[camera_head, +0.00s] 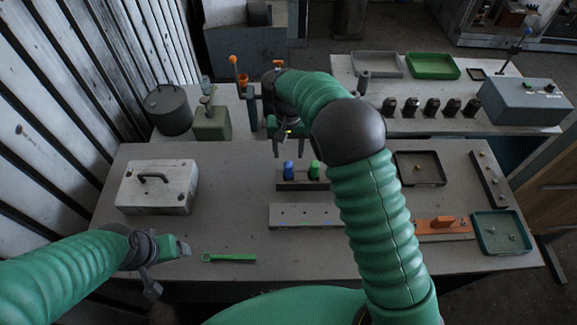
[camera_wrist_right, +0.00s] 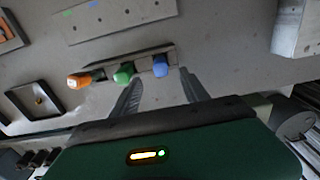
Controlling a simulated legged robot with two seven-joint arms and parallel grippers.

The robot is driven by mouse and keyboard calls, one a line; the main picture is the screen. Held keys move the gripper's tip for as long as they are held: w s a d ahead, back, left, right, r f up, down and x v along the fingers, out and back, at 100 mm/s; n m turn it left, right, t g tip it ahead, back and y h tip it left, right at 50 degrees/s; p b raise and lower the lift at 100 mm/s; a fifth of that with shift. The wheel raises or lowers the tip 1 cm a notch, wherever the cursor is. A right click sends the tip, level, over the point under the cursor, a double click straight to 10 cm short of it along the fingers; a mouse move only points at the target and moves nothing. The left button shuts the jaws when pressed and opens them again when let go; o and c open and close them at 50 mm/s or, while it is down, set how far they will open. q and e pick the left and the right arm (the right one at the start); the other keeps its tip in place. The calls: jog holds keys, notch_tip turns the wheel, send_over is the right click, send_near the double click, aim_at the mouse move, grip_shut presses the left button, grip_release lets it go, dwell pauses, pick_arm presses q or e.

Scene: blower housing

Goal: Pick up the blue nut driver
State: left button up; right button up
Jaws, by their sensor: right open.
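The blue nut driver (camera_head: 288,168) stands upright in a dark holder (camera_head: 291,185) in the middle of the table, left of the green nut driver (camera_head: 315,170). In the right wrist view, the blue handle (camera_wrist_right: 160,66) lies beyond and between the fingertips, with the green (camera_wrist_right: 124,73) and orange (camera_wrist_right: 80,79) handles to its left. My right gripper (camera_head: 290,152) is open and empty, its fingers pointing down above and behind the blue driver. My left gripper (camera_head: 168,262) is at the lower left, away from the holder; its jaw state is unclear. My right arm hides the orange driver in the head view.
A grey block (camera_head: 304,216) lies in front of the holder. A green wrench (camera_head: 229,258) lies near the front edge. A white box with a handle (camera_head: 157,187) stands at left. Trays (camera_head: 420,168) and an orange piece (camera_head: 443,229) are at right. Bare table lies left of the holder.

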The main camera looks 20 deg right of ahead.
aim_at(289, 163)
jog(key=f, duration=0.2)
jog(key=w+f, duration=0.1)
jog(key=f, duration=0.2)
jog(key=shift+w+f+p, duration=0.15)
jog(key=shift+f+p, duration=0.2)
jog(key=shift+p, duration=0.05)
jog(key=f, duration=0.1)
jog(key=f+p, duration=0.1)
jog(key=f, duration=0.1)
jog(key=f+p, duration=0.1)
jog(key=shift+s+d+f, duration=0.3)
jog(key=shift+s, duration=0.05)
jog(key=shift+f, duration=0.2)
jog(key=shift+w+a, duration=0.1)
jog(key=shift+a, duration=0.1)
jog(key=shift+c, duration=0.2)
jog(key=shift+w+a+f, duration=0.1)
jog(key=shift+a, duration=0.05)
jog(key=c, duration=0.9)
grip_shut()
pick_arm(q)
jog(key=r, duration=0.1)
jog(key=w+r, duration=0.1)
jog(key=r, duration=0.1)
jog(key=shift+d, duration=0.15)
pick_arm(e)
jog(key=shift+d, duration=0.25)
